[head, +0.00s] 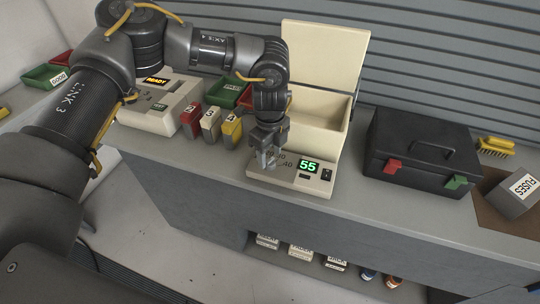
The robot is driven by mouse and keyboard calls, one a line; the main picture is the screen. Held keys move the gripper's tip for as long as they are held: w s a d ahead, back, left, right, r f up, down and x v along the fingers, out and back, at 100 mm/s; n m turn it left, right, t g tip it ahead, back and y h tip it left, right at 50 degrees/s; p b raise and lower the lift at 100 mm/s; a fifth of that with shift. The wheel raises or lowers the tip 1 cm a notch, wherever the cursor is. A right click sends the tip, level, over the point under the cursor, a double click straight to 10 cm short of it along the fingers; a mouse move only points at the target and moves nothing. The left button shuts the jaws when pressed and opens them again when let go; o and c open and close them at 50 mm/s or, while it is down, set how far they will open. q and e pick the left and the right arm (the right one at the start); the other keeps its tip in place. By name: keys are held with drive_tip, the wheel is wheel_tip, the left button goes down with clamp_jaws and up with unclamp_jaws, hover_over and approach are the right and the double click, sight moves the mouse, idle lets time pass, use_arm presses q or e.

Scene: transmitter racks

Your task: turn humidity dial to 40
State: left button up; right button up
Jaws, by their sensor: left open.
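The humidity unit (314,184) is a cream box with a small control panel at its front, on the counter. Its green display (309,167) reads 55. Dial markings, one of them 40, show left of the display. My left gripper (268,162) points down over the dial area, its fingers open. The dial itself is hidden behind the fingers, and I cannot tell whether they touch it. Behind the panel the box's cream lid (325,55) stands raised. My right gripper is not in view.
A device (147,122) with a READY display and red, white and yellow numbered blocks (210,124) stand left of the gripper. A black case (420,148) with red and green latches and a FUSES box (518,188) stand to the right. Small boxes sit on a lower shelf.

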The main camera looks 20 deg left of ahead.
sight(270, 163)
use_arm(q)
drive_tip(key=shift+f, duration=1.3)
drive_tip(key=shift+c, duration=0.4)
drive_tip(key=c, duration=0.9)
drive_tip(key=shift+o, duration=0.2)
drive_tip(key=m+b, duration=0.1)
drive_tip(key=m, duration=0.2)
drive_tip(key=shift+f+m, duration=0.1)
drive_tip(key=shift+m, duration=0.2)
drive_tip(key=shift+m+b, duration=0.95)
drive_tip(key=shift+m, duration=1.15)
